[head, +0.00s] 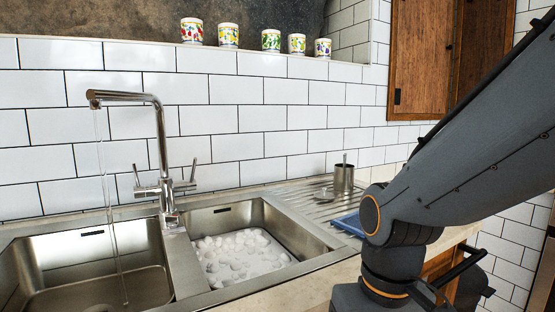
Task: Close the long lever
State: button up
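A chrome faucet (160,135) stands behind the double sink, its spout reaching left. A thin stream of water (108,200) falls from the spout into the left basin. Small levers flank the faucet's base: a left lever (137,176) tilts up and left, and a right lever (193,171) tilts up and right. I cannot tell for sure which one is the long lever. My arm comes in from the upper right and bends down at the lower right, well to the right of the faucet. My gripper's fingertips do not show.
The left basin (30,250) looks empty; the right basin (300,232) holds white foam or bubbles. A metal cup (344,178) stands on the drainboard (300,195), with a blue item (348,224) near my arm. Several patterned mugs (229,35) line the ledge above. Space in front of the faucet is clear.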

aim_at(191, 185)
jog(key=z, duration=0.45)
jog(key=k, duration=1.05)
jog(key=u, duration=1.1)
jog(key=i, duration=0.5)
jog(key=u, duration=0.05)
